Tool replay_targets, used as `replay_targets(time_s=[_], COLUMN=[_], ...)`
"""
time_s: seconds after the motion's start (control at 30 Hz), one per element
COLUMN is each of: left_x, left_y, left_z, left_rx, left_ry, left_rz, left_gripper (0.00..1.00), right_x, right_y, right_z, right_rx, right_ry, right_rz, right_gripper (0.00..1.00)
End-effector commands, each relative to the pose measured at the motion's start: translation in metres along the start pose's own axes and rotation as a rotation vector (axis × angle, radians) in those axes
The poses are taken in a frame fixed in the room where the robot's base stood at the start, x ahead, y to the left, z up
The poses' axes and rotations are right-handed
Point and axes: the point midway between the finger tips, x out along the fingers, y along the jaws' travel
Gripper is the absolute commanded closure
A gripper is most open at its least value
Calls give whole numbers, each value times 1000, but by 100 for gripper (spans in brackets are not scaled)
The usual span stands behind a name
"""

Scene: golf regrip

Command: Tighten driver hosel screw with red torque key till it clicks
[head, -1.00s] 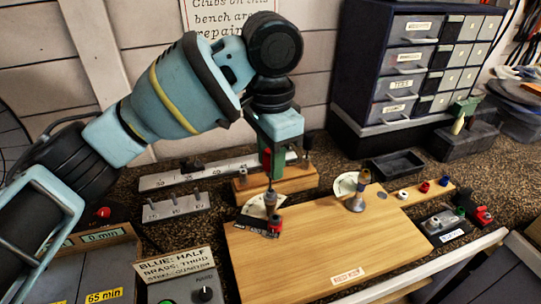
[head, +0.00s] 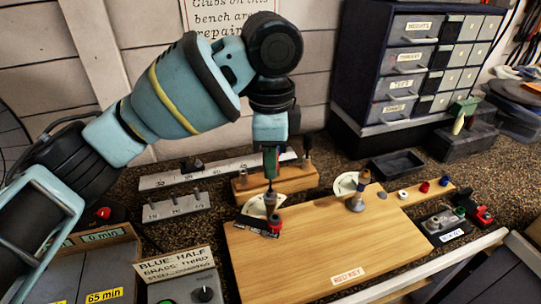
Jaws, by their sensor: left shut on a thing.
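My left gripper (head: 270,150) is turned down above the back left of the wooden board, shut on a slim upright tool. Its green finger covers most of the handle; in the earlier frame that handle looks red, like the red torque key. The tool's dark shaft (head: 270,184) points down at a small grey, upright hosel part (head: 270,200) beside a white disc-like piece. I cannot tell whether the tip touches or sits in the screw. My right gripper is not in view.
The wooden board (head: 320,250) is mostly clear. Another white fan piece and a brass-and-grey fitting (head: 357,198) stand at its back right. A wooden tool block (head: 298,179) is close behind the gripper. A control box (head: 186,280) is front left; a drawer cabinet (head: 400,70) stands at back right.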

Motion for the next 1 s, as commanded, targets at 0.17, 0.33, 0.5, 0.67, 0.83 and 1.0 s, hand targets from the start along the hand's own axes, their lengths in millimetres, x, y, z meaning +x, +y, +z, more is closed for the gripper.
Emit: replay_targets(time_s=[0.17,0.33,0.5,0.67,0.83,1.0], left_x=[0,0,1,1,1,1], left_y=[0,0,0,0,0,0], left_z=[0,0,0,0,0,0], left_rx=[-1,58,250,419,497,499], left_ry=[0,0,-1,-1,-1,-1], left_rz=[0,1,1,1,1,1], left_gripper=[100,100,100,100,100,100], right_x=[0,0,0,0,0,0], right_y=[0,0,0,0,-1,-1], right_z=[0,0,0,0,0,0], right_rx=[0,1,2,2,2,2], right_ry=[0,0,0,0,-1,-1], right_rz=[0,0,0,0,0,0], right_gripper=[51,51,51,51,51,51])
